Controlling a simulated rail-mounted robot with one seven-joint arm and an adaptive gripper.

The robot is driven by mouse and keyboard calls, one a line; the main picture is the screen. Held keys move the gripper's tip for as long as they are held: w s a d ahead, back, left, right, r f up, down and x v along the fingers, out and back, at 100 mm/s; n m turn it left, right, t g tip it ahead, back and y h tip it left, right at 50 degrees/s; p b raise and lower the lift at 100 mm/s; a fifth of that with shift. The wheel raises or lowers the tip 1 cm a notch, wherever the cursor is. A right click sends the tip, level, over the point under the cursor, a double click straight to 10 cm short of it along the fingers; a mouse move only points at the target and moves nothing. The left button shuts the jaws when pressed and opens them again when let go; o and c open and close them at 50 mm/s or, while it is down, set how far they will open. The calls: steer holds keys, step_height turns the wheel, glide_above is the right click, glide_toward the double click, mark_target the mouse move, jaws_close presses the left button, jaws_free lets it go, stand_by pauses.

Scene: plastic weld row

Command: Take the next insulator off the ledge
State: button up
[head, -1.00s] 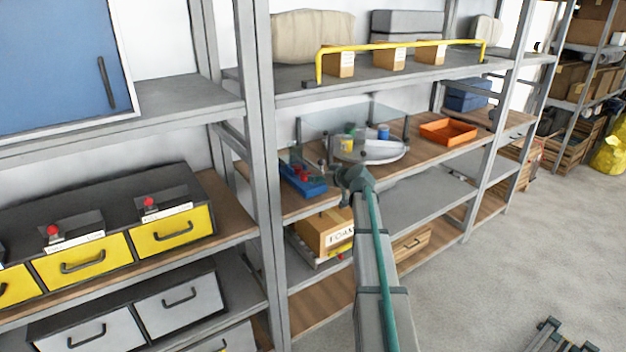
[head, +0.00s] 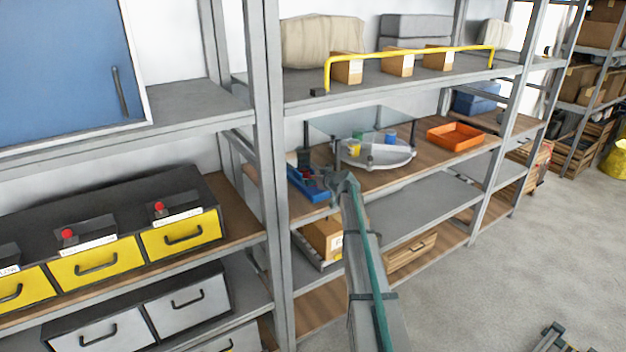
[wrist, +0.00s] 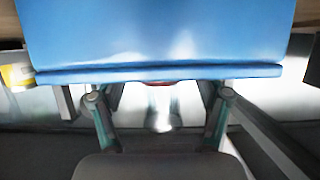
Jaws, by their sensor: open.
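My gripper (head: 328,182) is at the blue tray (head: 300,187) on the wooden middle shelf, close to its right end. The tray holds small red items (head: 309,174), too small to identify as insulators. My fingers stand apart, and the gripper (wrist: 160,98) is open. A blurred pale shape (wrist: 162,115) shows between the fingers, with a sliver of red above it. I cannot tell what it is, and no ledge or insulator is clearly seen.
A round grey tray (head: 375,158) with small coloured containers stands under a clear panel (head: 360,122), right of the blue tray. An orange tray (head: 455,137) lies farther right. A grey shelf upright (head: 270,180) stands close on the left. A cardboard box (head: 322,240) is below.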

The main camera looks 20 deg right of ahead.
steer(key=c, duration=1.3)
steer(key=shift+o, duration=0.2)
steer(key=shift+r, duration=0.15)
